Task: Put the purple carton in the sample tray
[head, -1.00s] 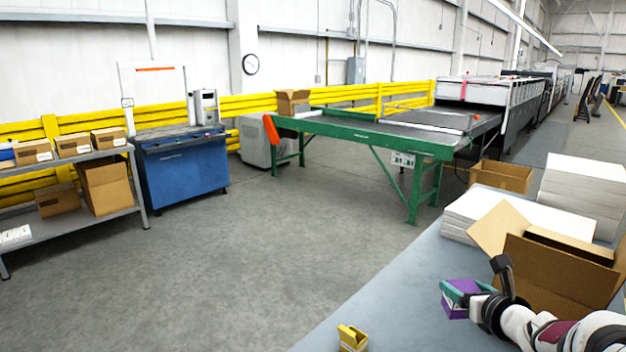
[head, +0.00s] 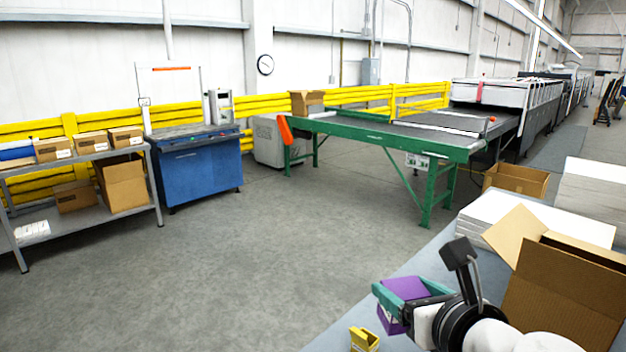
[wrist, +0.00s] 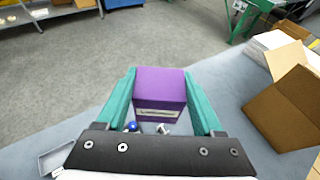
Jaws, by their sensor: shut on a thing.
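My gripper (head: 400,303) is shut on the purple carton (head: 404,291) and holds it over the left edge area of the grey-blue table. In the wrist view the purple carton (wrist: 160,86) sits between the two teal fingers (wrist: 160,100), with a pale label on its near face. A small grey open tray (wrist: 64,152) lies on the table at the lower left of the wrist view, partly hidden by my gripper. I cannot tell for sure that it is the sample tray. It does not show in the head view.
A small yellow holder (head: 364,340) stands near the table's edge. An open cardboard box (head: 565,290) and white paper stacks (head: 540,222) are to the right. A blue ball-like item (wrist: 131,126) and a metallic piece (wrist: 163,128) show below the carton.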

